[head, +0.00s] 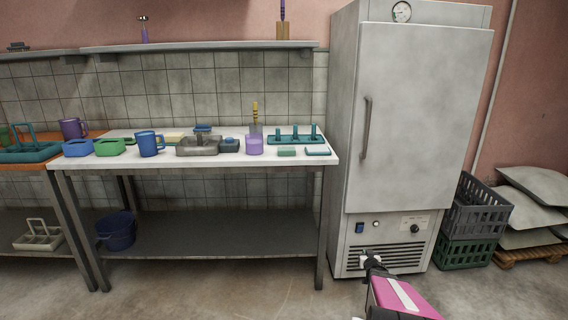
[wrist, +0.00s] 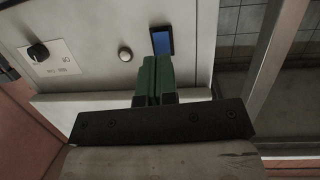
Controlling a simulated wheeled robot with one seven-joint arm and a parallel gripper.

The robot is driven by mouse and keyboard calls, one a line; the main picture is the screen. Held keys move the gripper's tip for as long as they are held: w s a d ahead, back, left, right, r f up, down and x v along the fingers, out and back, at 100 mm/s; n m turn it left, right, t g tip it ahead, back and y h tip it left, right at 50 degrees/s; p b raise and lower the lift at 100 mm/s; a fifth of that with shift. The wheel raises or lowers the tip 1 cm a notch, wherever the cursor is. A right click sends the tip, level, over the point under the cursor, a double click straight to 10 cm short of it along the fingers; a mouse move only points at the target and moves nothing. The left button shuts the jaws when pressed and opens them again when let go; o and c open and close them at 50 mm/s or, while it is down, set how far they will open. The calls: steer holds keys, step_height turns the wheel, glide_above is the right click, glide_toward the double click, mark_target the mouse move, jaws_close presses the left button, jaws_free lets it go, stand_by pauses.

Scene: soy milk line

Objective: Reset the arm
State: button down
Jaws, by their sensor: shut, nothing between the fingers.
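My gripper (head: 368,256) is low in front of the grey cabinet, in the lower right of the head view. In the wrist view, the green fingers of my gripper (wrist: 153,62) are together with nothing between them. They point toward the cabinet's lower panel, which has a blue switch (wrist: 162,41), a round button (wrist: 125,54) and a black knob (wrist: 38,52). The same blue switch (head: 359,228) shows in the head view, just above my gripper. I cannot tell how far the fingertips are from the panel. My pink arm link runs down to the bottom edge.
The tall grey cabinet (head: 425,100) has its door shut. A white-topped table (head: 215,160) to the left holds mugs, trays and small blocks. A blue bucket (head: 117,231) stands on its lower shelf. Stacked crates (head: 475,206) and sacks (head: 535,187) stand at the right.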

steer(key=s+a+r+g, duration=0.7)
steer(key=s+a+r, duration=0.2)
steer(key=s+a, duration=0.3)
steer(key=s+a+r+g+y, duration=0.1)
steer(key=s+a+r+g, duration=0.7)
steer(key=s+a, duration=0.4)
steer(key=shift+s+a+r+n, duration=0.15)
steer(key=shift+a+r+n, duration=0.15)
steer(key=shift+a+r, duration=0.5)
steer(key=shift+a+f, duration=0.2)
steer(key=shift+f, duration=0.05)
